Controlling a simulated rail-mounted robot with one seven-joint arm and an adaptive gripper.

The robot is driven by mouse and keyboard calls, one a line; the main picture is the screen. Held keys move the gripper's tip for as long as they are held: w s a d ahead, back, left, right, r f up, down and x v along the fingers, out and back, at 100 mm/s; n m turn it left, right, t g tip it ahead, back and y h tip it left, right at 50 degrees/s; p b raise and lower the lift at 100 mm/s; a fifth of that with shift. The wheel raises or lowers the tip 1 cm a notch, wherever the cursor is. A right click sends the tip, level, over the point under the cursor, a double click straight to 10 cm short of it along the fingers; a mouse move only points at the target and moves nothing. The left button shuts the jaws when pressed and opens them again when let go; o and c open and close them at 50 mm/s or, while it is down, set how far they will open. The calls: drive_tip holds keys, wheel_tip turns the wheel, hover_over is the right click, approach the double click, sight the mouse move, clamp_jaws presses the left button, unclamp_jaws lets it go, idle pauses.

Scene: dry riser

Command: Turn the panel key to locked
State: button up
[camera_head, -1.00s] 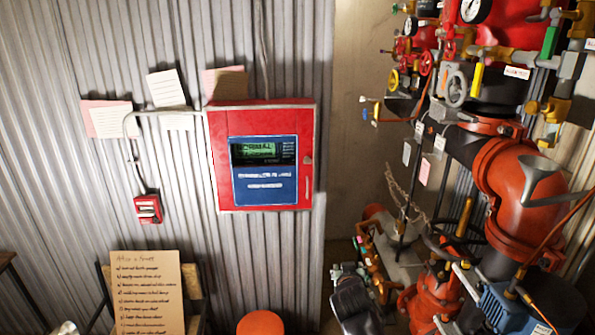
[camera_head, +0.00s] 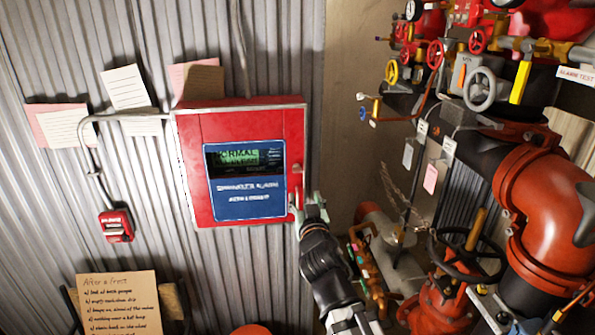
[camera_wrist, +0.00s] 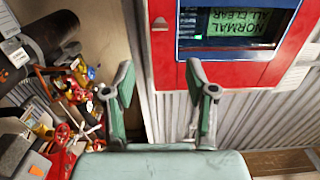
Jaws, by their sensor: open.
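The red alarm panel (camera_head: 240,115) hangs on the corrugated wall, with a blue face and a lit screen (camera_head: 243,158) reading NORMAL. In the wrist view the panel (camera_wrist: 225,72) appears upside down along the top. A small round key lock (camera_wrist: 160,24) shows on the red frame beside the screen there. In the head view the lock (camera_head: 296,169) is a small spot on the panel's right edge; which way it is turned I cannot tell. My gripper (camera_wrist: 161,92) is open and empty, its fingers apart just short of the panel. In the head view my gripper (camera_head: 302,205) is at the panel's lower right corner.
Red pipework with valves and handwheels (camera_head: 480,90) crowds the right side. A small red pull station (camera_head: 116,225) and pinned papers (camera_head: 125,87) are on the wall at left. A handwritten board (camera_head: 120,305) stands below. The wall under the panel is clear.

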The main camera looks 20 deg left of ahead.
sight(298, 172)
drive_tip(key=p+x, duration=0.3)
drive_tip(key=x, duration=1.2)
drive_tip(key=shift+r, duration=0.1)
clamp_jaws()
